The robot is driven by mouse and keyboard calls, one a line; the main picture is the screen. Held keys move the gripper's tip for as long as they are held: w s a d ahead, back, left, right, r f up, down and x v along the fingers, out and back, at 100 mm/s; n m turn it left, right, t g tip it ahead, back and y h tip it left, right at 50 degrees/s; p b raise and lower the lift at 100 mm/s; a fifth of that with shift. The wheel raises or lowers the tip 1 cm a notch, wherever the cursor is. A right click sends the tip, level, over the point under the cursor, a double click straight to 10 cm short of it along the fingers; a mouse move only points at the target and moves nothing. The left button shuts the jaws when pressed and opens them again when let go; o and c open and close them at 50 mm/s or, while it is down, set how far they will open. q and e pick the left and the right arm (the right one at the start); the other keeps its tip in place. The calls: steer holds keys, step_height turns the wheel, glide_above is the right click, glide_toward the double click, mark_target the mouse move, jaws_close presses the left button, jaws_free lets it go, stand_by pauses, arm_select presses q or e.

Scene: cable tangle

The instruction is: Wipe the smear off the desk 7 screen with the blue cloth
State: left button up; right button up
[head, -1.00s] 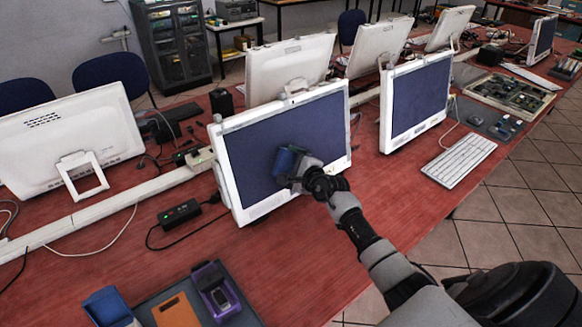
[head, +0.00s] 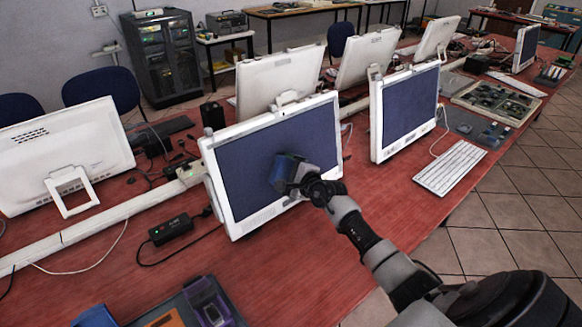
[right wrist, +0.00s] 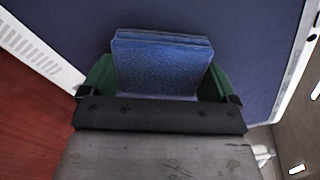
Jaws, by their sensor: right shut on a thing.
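The blue cloth (right wrist: 160,65) is a folded pad held in my right gripper (right wrist: 158,90), between its green fingers in the right wrist view. In the head view the cloth (head: 283,168) is in front of the dark screen (head: 250,140) of the nearest white monitor, close to or against it. The right gripper (head: 300,178) is shut on the cloth. I cannot tell whether the cloth touches the glass. No smear shows on the visible part of the screen; the cloth and gripper cover part of it. My left gripper is not in view.
A second white monitor (head: 408,110) and a keyboard (head: 451,168) stand to the right. A black power brick (head: 171,229) with cables lies to the left. A tray with a purple-cased item (head: 208,303) is at the near edge. Bare red desk (head: 270,275) lies below the screen.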

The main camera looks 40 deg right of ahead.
steer(key=shift+s+a+f+p, duration=0.15)
steer(key=shift+a+p, duration=0.25)
steer(key=shift+a, duration=0.4)
steer(key=shift+a+f, duration=0.2)
steer(key=shift+a, duration=0.05)
steer(key=shift+s+r+p, duration=0.15)
steer(key=shift+s+p, duration=0.2)
steer(key=shift+p, duration=0.15)
steer(key=p+v, duration=0.2)
steer(key=v, duration=0.1)
steer(key=shift+s+d+r+p, duration=0.1)
steer(key=shift+s+r+p, duration=0.05)
steer(key=shift+s+p, duration=0.15)
steer(key=shift+p+v, duration=0.35)
steer(key=shift+v, duration=0.45)
